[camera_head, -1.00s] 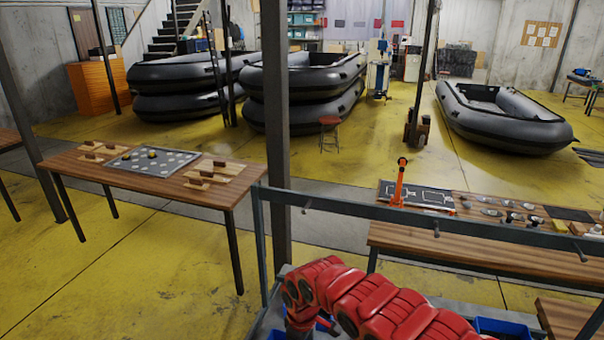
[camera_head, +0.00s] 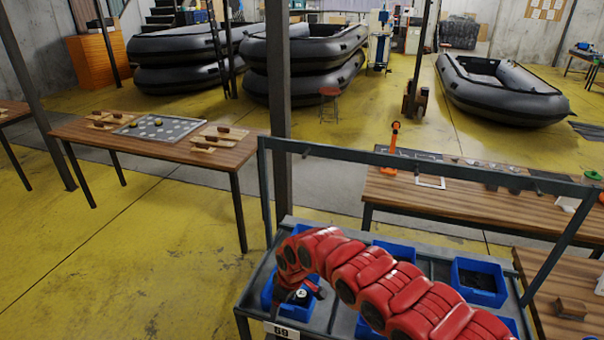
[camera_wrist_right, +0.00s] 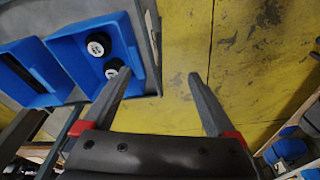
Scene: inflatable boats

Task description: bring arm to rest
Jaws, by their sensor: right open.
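My right arm reaches in from the lower right in the head view and bends down over a metal cart (camera_head: 262,262). My right gripper (camera_head: 297,296) is partly hidden by the arm there. In the right wrist view my right gripper (camera_wrist_right: 167,74) has its two fingers spread, with nothing between them but yellow floor behind. A blue bin (camera_wrist_right: 122,22) holding black round parts with white tops lies at the left finger. My left gripper is not in view.
Several blue bins, one at the right (camera_head: 479,284), sit on the cart. The cart's upright frame (camera_head: 420,168) stands behind my arm. A wooden table (camera_head: 80,130) is at left and a workbench (camera_head: 470,210) at right. Grey boats (camera_head: 500,90) lie farther back. Open yellow floor is at left.

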